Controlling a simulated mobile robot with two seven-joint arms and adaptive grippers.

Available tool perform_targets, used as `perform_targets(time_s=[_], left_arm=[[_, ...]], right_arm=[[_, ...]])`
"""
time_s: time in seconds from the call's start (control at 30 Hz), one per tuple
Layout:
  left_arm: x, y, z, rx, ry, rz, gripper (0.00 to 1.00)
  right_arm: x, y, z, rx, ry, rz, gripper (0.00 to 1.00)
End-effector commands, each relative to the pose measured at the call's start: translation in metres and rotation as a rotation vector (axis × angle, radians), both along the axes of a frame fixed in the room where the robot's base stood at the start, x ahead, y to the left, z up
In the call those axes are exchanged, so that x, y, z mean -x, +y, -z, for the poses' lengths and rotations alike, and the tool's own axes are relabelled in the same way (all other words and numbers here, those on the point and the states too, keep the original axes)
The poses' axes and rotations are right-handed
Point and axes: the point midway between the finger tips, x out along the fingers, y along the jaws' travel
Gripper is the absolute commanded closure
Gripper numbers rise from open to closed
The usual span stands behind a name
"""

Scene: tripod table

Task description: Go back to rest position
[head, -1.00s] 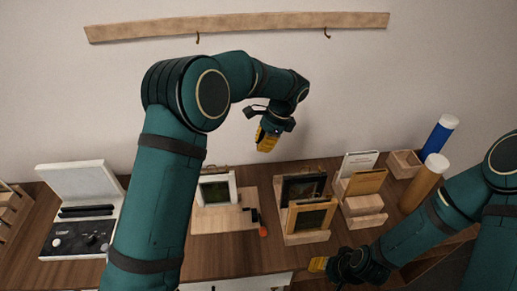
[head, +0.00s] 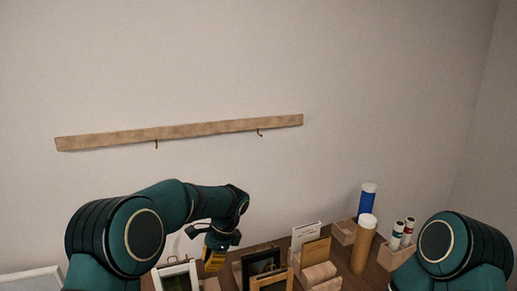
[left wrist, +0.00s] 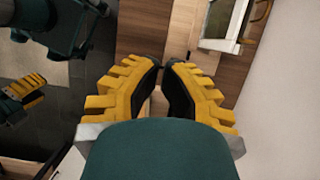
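My left gripper (head: 215,258) hangs over the table, pointing down, beside the picture frames. In the left wrist view its yellow fingers (left wrist: 163,66) come together at the tips with nothing held between them. My right arm (head: 455,250) shows only as an upper link at the lower right of the head view; its gripper is out of that view. My right gripper (left wrist: 27,95) shows small at the left edge of the left wrist view, and whether its fingers are apart is unclear.
A white frame (head: 177,277) and a dark picture (head: 261,264) stand near my left gripper. A blue tube (head: 367,199), a tan tube (head: 363,245) and small wooden boxes stand further right. A wooden rail (head: 180,131) with two hooks is on the wall.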

Motion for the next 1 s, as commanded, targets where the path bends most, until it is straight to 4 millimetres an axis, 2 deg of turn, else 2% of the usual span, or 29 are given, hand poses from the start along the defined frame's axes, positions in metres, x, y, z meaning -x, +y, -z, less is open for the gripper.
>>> perform_targets(time_s=[0.1, 0.27, 0.37, 0.5, 0.6, 0.7, 0.8, 1.0], left_arm=[[0.013, -0.004, 0.046, 0.079, -0.009, -0.048, 1.00], [0.038, -0.015, 0.109, 0.213, -0.035, -0.162, 1.00], [0.062, -0.024, 0.149, 0.306, -0.051, -0.270, 1.00], [0.104, -0.037, 0.204, 0.438, -0.080, -0.491, 1.00], [0.138, -0.042, 0.235, 0.513, -0.107, -0.679, 1.00], [0.171, -0.045, 0.258, 0.565, -0.141, -0.880, 1.00], [0.200, -0.043, 0.272, 0.591, -0.180, -1.067, 1.00], [0.239, -0.033, 0.283, 0.597, -0.253, -1.315, 1.00]], right_arm=[[0.001, 0.000, 0.007, 0.000, 0.002, -0.001, 0.53], [0.001, 0.001, 0.015, 0.001, 0.004, -0.002, 0.53], [0.002, 0.001, 0.021, 0.001, 0.005, -0.004, 0.53], [0.003, 0.001, 0.032, 0.002, 0.009, -0.005, 0.53], [0.004, 0.002, 0.039, 0.003, 0.011, -0.007, 0.53], [0.005, 0.002, 0.046, 0.003, 0.012, -0.008, 0.53], [0.005, 0.003, 0.052, 0.003, 0.014, -0.009, 0.53], [0.006, 0.003, 0.059, 0.004, 0.016, -0.010, 0.53]])
